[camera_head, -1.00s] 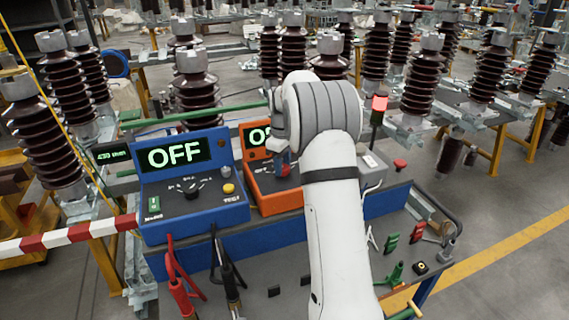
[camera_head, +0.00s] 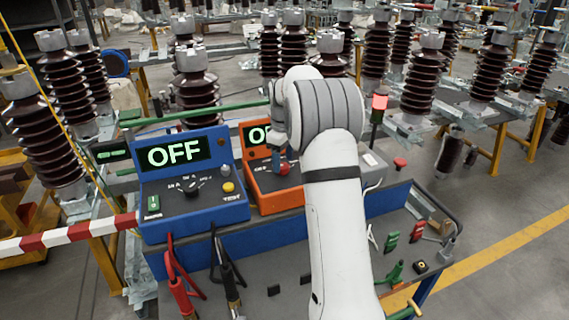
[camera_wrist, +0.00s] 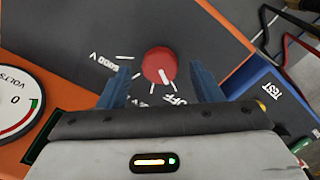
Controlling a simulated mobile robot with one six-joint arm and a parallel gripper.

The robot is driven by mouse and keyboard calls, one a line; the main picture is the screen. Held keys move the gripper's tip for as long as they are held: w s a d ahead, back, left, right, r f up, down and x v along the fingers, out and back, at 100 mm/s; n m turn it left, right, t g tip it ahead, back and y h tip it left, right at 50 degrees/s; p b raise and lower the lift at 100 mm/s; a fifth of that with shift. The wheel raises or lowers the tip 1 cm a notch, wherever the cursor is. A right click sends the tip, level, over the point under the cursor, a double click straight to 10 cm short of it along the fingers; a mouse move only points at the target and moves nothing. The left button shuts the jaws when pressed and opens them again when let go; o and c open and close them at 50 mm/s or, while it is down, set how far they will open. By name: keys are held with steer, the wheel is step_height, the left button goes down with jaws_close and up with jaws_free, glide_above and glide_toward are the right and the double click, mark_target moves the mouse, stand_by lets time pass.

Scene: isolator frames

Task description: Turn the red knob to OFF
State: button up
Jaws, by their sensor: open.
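The red knob (camera_wrist: 159,65) sits on the dark top panel of the orange instrument (camera_wrist: 226,28). Its white pointer line is aimed down and slightly right, toward the OFF label (camera_wrist: 175,99). My gripper (camera_wrist: 160,72) is open, with one blue finger on each side of the knob and a visible gap to it on both sides. In the head view the red knob (camera_head: 284,168) shows beside my wrist on the orange instrument (camera_head: 277,201). Its display (camera_head: 257,135) is partly hidden by my wrist; only the first letter, O, reads clearly.
A blue instrument (camera_head: 196,215) with a lit OFF display and a black knob stands just left. A round VOLTS dial (camera_wrist: 14,102) lies left in the wrist view. Cables and clips lie on the bench front.

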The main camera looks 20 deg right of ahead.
mark_target(283, 166)
step_height(283, 166, up, 6)
steer(key=shift+r+b, duration=0.1)
steer(key=shift+b, duration=0.2)
stand_by(0.3)
steer(key=shift+s+a+r, duration=0.1)
steer(key=shift+s+r, duration=0.05)
steer(key=shift+s, duration=0.1)
steer(key=s+a+r+m+t, duration=0.1)
steer(key=s+a+r+m, duration=0.2)
steer(key=s, duration=0.5)
steer(key=s+a+r+m+t, duration=0.1)
steer(key=s+a+r, duration=0.1)
steer(key=s+a, duration=0.45)
steer(key=s+a+f+m, duration=0.1)
steer(key=s+f+m, duration=0.1)
steer(key=s, duration=0.8)
steer(key=s+a+f+m+t, duration=0.1)
steer(key=s+f, duration=0.3)
steer(key=s, duration=0.7)
steer(key=shift+a+m, duration=0.4)
steer(key=shift+a, duration=0.1)
